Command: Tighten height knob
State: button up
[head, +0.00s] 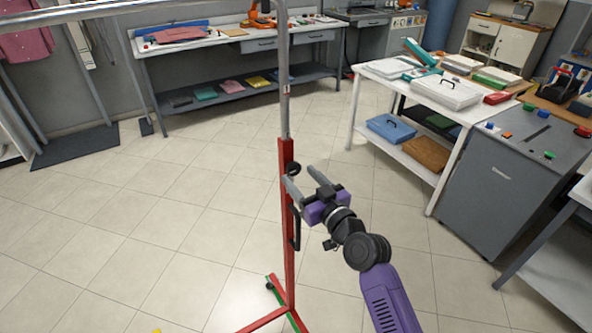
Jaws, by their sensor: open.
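A garment rack with a red lower post (288,230) and a thinner grey upper pole (284,80) stands upright in the middle of the head view. A small round black knob (293,169) sits near the top of the red post. My gripper (301,177) is open at the knob's height, its two grey fingers pointing left toward the post. One finger lies just below the knob in the picture, the other to its right. I cannot tell whether either touches it. A black handle hangs on the post below.
The rack's wheeled red and green feet spread on the tiled floor. A white table (352,130) with folded boxes and a grey cabinet (500,185) stand at the right. A workbench (140,50) lines the back wall.

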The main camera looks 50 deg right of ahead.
jog(key=shift+x, duration=1.25)
grip_shut()
